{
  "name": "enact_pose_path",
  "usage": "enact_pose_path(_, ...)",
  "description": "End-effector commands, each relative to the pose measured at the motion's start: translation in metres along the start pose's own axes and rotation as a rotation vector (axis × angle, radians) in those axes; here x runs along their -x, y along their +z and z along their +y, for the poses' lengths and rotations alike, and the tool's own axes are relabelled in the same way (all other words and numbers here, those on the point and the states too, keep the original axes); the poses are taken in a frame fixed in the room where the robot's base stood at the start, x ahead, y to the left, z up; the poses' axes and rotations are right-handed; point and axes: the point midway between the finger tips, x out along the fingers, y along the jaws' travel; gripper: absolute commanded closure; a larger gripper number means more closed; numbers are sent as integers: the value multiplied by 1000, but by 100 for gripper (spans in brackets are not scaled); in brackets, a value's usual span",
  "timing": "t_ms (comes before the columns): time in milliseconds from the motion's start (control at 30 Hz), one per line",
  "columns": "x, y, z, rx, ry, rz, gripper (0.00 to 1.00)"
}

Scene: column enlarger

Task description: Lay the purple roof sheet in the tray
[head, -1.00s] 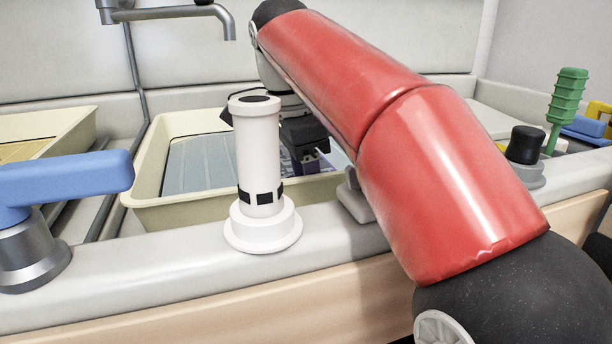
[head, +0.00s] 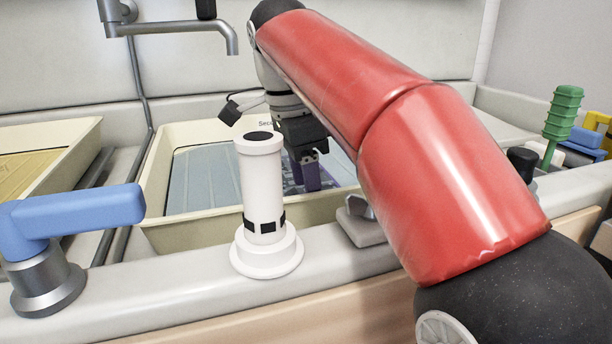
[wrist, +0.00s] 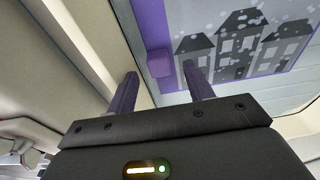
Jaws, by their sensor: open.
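The purple roof sheet (wrist: 245,45) has a purple border and grey houses with pale dots. In the wrist view it lies flat over the blue-grey floor of the cream tray (head: 200,215). A small purple block (wrist: 159,63) stands at its edge. My gripper (wrist: 160,76) is open, with one purple finger on each side of the block and a gap to both. In the head view my gripper (head: 311,178) is low inside the tray, and hides most of the sheet along with my arm. I cannot tell whether the fingers touch the sheet.
A white column (head: 258,190) stands on the front ledge before the tray. A blue lever tap (head: 75,215) is at the left, and a metal faucet (head: 180,28) hangs behind. Another cream tray (head: 50,140) is at the far left. A green ribbed handle (head: 562,112) stands at the right.

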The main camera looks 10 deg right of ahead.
Motion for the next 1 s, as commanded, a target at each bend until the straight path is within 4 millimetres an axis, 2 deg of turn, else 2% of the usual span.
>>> enact_pose_path(1000,41,0,0,-1,-1,0,48)
